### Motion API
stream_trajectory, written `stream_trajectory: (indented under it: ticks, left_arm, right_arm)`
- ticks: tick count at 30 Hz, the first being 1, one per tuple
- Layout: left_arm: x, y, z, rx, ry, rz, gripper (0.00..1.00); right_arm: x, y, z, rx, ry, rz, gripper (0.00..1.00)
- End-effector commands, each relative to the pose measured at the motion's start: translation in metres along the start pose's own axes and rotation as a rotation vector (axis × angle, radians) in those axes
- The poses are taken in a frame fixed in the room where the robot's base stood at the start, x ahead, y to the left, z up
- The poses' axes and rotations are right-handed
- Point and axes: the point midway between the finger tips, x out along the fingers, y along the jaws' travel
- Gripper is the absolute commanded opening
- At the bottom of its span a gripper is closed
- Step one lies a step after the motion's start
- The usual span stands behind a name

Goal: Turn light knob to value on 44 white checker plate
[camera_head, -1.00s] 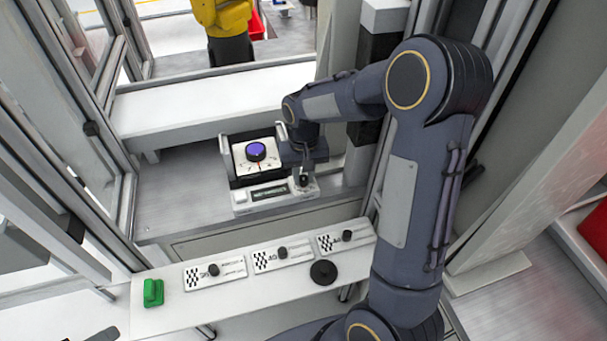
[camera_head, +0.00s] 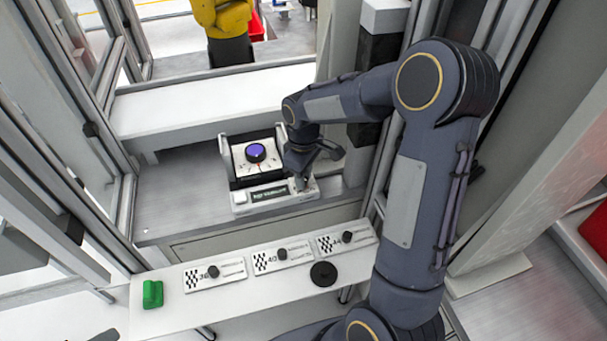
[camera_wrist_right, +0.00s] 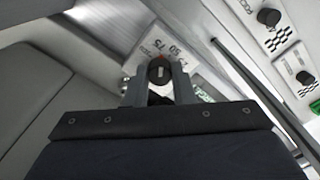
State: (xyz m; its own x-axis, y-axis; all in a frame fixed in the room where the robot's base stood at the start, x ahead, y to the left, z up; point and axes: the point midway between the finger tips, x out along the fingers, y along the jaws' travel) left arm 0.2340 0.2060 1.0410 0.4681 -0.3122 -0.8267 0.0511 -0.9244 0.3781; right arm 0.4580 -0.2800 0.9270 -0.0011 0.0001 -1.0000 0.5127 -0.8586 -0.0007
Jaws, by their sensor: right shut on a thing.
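A white control box (camera_head: 241,207) stands on the metal bench, with a purple-topped round button (camera_head: 256,152) and a small dark display (camera_head: 268,193). My right gripper (camera_head: 302,181) is at its right front corner and mostly hides the light knob there. In the right wrist view, my gripper (camera_wrist_right: 158,80) is shut on the dark round light knob (camera_wrist_right: 159,68), beside a printed number scale. White checker plates with black knobs lie on the front shelf; the right one (camera_head: 334,244) seems marked 44, but its print is small. The display's text is not legible. My left gripper is out of view.
The white shelf (camera_head: 180,321) also carries a green block (camera_head: 152,294) and a black round knob (camera_head: 323,273). Metal frame posts stand left and right of the bench. The bench (camera_head: 180,195) is clear left of the box.

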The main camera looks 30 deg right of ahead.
Motion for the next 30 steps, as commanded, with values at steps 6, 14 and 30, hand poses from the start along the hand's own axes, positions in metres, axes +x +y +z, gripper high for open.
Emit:
stream_trajectory:
  ticks: [6, 14, 30]
  left_arm:
    - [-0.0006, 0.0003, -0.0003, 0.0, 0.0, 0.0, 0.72]
    - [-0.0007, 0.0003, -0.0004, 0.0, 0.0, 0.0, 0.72]
    - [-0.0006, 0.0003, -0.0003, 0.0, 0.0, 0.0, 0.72]
  right_arm:
    - [-0.0013, 0.0008, -0.0007, -0.083, 0.003, 0.002, 0.0]
    - [-0.0013, 0.0008, -0.0009, -0.12, 0.004, 0.003, 0.0]
    - [-0.0009, 0.0006, -0.0007, -0.12, 0.003, 0.002, 0.44]
